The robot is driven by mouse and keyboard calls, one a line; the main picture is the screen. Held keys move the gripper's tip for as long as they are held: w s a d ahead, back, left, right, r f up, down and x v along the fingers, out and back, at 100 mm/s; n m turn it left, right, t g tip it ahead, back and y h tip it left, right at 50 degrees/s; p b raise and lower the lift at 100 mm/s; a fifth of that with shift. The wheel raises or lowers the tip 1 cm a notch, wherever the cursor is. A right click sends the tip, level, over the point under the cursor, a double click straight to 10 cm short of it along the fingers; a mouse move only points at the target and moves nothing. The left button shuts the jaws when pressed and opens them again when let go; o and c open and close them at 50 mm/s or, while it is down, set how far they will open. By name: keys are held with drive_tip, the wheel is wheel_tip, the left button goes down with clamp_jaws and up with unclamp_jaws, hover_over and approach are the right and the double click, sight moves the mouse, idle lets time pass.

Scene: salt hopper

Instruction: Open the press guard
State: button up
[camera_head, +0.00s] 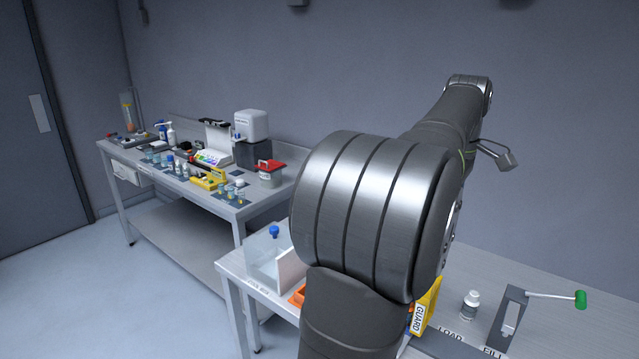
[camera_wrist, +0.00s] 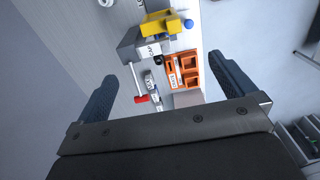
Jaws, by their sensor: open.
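The press guard (camera_head: 427,306) is a yellow panel lettered "GUARD" on the right bench in the head view, partly hidden behind my arm. In the wrist view a yellow block (camera_wrist: 163,23) shows near the top; I cannot tell for sure whether it is the guard. My gripper (camera_wrist: 168,68) is open and empty, its two blue-grey fingers spread wide. The yellow block lies beyond the fingertips, apart from them.
A red-knobbed lever (camera_wrist: 141,99) and orange holders (camera_wrist: 182,70) show between the fingers. On the right bench stand a white bottle (camera_head: 471,304), a green-handled lever (camera_head: 580,299) and a clear box (camera_head: 268,256). A cluttered second bench (camera_head: 170,198) stands at left.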

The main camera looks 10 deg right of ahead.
drive_tip(key=shift+s+a, duration=0.1)
drive_tip(key=c, duration=0.4)
drive_tip(key=shift+s+a+f, duration=0.25)
drive_tip(key=shift+s+a, duration=0.55)
drive_tip(key=shift+a, duration=0.1)
drive_tip(key=c, duration=0.7)
drive_tip(key=shift+s+a+f, duration=0.1)
drive_tip(key=shift+s, duration=0.05)
wheel_tip(320, 180, down, 17)
drive_tip(key=shift+f, duration=0.2)
